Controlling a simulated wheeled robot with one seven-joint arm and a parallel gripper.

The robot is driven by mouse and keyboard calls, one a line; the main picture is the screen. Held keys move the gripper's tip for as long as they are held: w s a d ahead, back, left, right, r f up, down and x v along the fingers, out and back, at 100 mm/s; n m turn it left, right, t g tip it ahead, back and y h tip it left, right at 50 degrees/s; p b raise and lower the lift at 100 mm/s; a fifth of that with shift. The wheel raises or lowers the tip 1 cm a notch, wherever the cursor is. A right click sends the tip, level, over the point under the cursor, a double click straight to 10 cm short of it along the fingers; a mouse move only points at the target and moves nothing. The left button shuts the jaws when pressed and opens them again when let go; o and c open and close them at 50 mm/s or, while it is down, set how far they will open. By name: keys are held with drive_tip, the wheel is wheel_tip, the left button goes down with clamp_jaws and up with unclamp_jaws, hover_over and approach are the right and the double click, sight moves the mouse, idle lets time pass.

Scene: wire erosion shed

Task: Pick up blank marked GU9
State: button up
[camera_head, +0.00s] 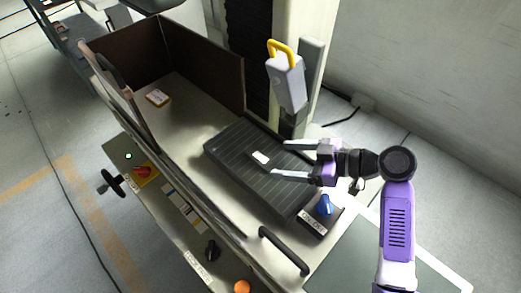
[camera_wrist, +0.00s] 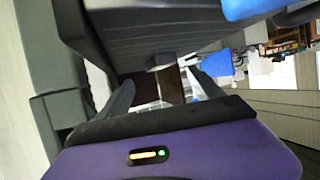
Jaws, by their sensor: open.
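A small pale blank (camera_head: 261,158) lies flat on the dark ribbed plate (camera_head: 228,142) of the machine; no marking on it is legible. My gripper (camera_head: 280,159) is open, coming from the right. Its two fingertips are spread to either side of the blank's line, just short of it in the head view, with nothing between them. The wrist view shows both fingers apart (camera_wrist: 160,78) below the dark ribbed plate (camera_wrist: 150,30), with a small grey piece at the plate's edge that may be the blank. I cannot tell the fingers' height above the plate.
A grey unit with a yellow handle (camera_head: 286,75) hangs behind the plate. A blue knob (camera_head: 324,205) stands at the plate's near end. Brown walls (camera_head: 200,60) and a front rail enclose the tray.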

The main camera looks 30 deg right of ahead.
sight(260, 158)
drive_tip(key=b+x, duration=0.1)
drive_tip(key=x, duration=0.5)
drive_tip(key=shift+w+a+f, duration=0.1)
drive_tip(key=shift+w+a, duration=0.1)
clamp_jaws()
